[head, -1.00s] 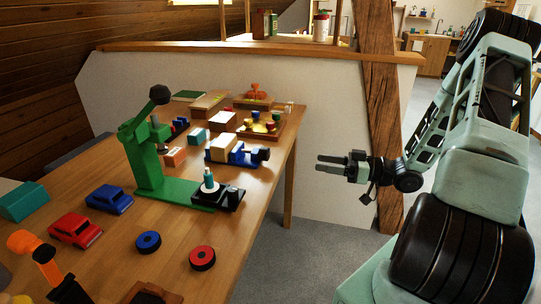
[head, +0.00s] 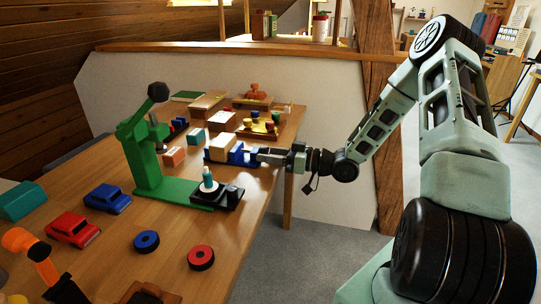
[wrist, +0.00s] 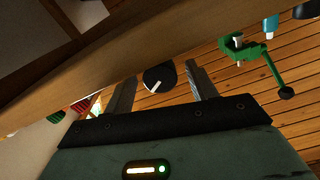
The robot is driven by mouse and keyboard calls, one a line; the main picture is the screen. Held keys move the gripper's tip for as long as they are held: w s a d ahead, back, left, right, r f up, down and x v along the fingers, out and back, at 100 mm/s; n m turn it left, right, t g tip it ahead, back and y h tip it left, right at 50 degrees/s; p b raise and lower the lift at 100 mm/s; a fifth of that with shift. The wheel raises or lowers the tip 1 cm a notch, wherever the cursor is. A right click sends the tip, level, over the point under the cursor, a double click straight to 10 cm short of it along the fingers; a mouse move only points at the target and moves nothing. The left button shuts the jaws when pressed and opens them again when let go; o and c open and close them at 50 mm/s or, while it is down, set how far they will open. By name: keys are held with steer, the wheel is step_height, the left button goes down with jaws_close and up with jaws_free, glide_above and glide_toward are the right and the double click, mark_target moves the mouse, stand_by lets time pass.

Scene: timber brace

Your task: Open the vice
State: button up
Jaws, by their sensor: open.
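The blue vice (head: 237,154) stands near the right edge of the wooden table in the head view. A pale block (head: 220,144) is at its left end; I cannot tell if the jaws grip it. My gripper (head: 262,155) reaches in from the right at the vice's handle end and hides that end. In the wrist view the vice's round dark knob (wrist: 158,79) with a white bar lies between the two fingers of my gripper (wrist: 161,72). The fingers are apart, with a gap on each side of the knob.
A green press (head: 150,165) stands left of the vice, with a black-based piece (head: 228,196) in front. A tray of coloured pieces (head: 262,130) is behind the vice. Toy cars (head: 108,198) and wheels (head: 201,257) lie on the near table (head: 180,232). Free floor lies right of the table.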

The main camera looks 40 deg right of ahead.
steer(key=c, duration=1)
steer(key=shift+a+n, duration=0.1)
steer(key=shift+n, duration=0.2)
steer(key=shift+f+n+b, duration=0.1)
steer(key=shift+n+b, duration=0.5)
steer(key=shift+n, duration=0.6)
steer(key=shift+n+b, duration=0.7)
steer(key=shift+n, duration=0.7)
steer(key=o, duration=1)
